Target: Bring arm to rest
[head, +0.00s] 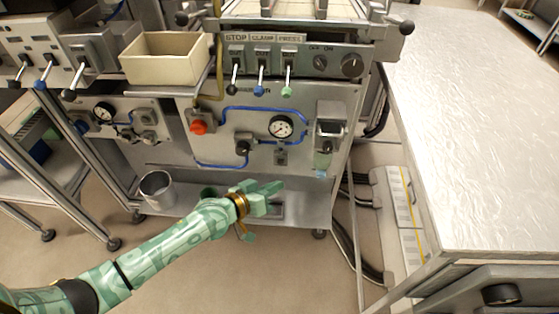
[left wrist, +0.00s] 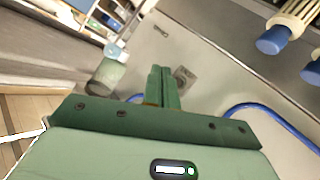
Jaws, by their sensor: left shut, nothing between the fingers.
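My left arm comes in from the lower left of the head view, green and patterned. Its left gripper (head: 272,192) is in front of the lower part of the machine, above the bottom shelf. In the left wrist view the left gripper's fingers (left wrist: 164,88) are together, with nothing between them. My right gripper is in neither view.
The machine's front panel (head: 345,100) has levers, a gauge (head: 281,126), a red knob (head: 198,127) and blue hoses. A cream bin (head: 165,68) sits at upper left. A metal bucket (head: 157,190) stands on the bottom shelf. A foil-topped table (head: 480,120) stands right.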

